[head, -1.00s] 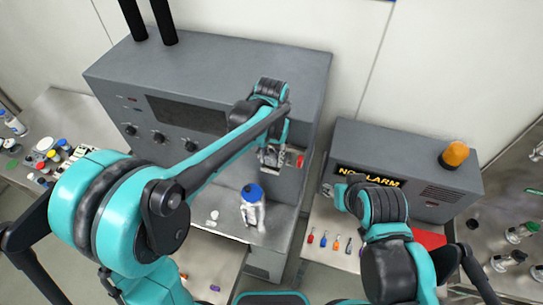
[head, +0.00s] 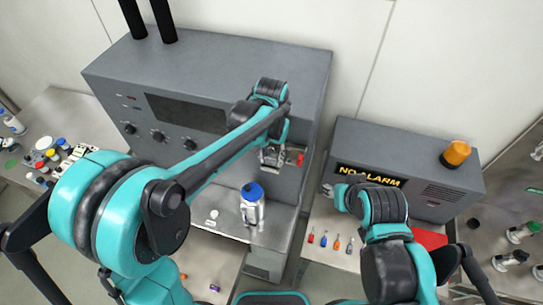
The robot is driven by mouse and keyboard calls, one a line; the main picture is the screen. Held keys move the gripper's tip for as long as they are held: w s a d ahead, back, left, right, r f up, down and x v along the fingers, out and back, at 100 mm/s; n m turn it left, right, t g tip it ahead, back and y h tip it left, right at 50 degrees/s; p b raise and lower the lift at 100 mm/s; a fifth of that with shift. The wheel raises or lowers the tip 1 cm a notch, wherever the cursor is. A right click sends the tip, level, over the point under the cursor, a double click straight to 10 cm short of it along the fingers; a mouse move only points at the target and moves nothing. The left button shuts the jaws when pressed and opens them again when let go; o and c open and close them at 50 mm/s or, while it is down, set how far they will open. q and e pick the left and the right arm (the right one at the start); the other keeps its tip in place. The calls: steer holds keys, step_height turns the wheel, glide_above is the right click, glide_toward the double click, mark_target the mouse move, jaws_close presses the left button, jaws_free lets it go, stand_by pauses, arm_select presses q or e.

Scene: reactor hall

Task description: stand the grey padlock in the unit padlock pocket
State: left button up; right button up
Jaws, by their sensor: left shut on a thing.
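My left gripper (head: 270,158) is at the right part of the front of the large grey unit (head: 110,80), above its steel shelf. It is shut on a small grey thing, which I take to be the grey padlock; the fingers hide most of it and its tilt cannot be told. A small red part (head: 300,159) shows just right of the fingers. The padlock pocket cannot be made out; the gripper and forearm cover that area. My right arm is in front of the alarm box, and its gripper does not show.
A white bottle with a blue cap (head: 252,207) stands on the steel shelf below my left gripper. The alarm box (head: 430,195) with an orange lamp (head: 456,153) is at right, with several small coloured tools before it. Small items crowd the left bench (head: 65,110).

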arm_select(q)
steer(key=shift+f+b, duration=0.35)
steer(key=shift+b, duration=0.05)
steer(key=shift+s+f, duration=0.15)
steer(key=shift+s, duration=0.05)
stand_by(0.4)
steer(key=shift+s+f+b, duration=0.15)
steer(key=shift+f+b, duration=0.1)
steer(key=shift+b, duration=0.25)
jaws_close()
steer(key=o, duration=1.4)
jaws_free()
steer(key=shift+f, duration=0.1)
steer(key=shift+w+a, duration=0.1)
steer(key=shift+w, duration=0.2)
steer(key=shift+a, duration=0.1)
steer(key=shift+d, duration=0.2)
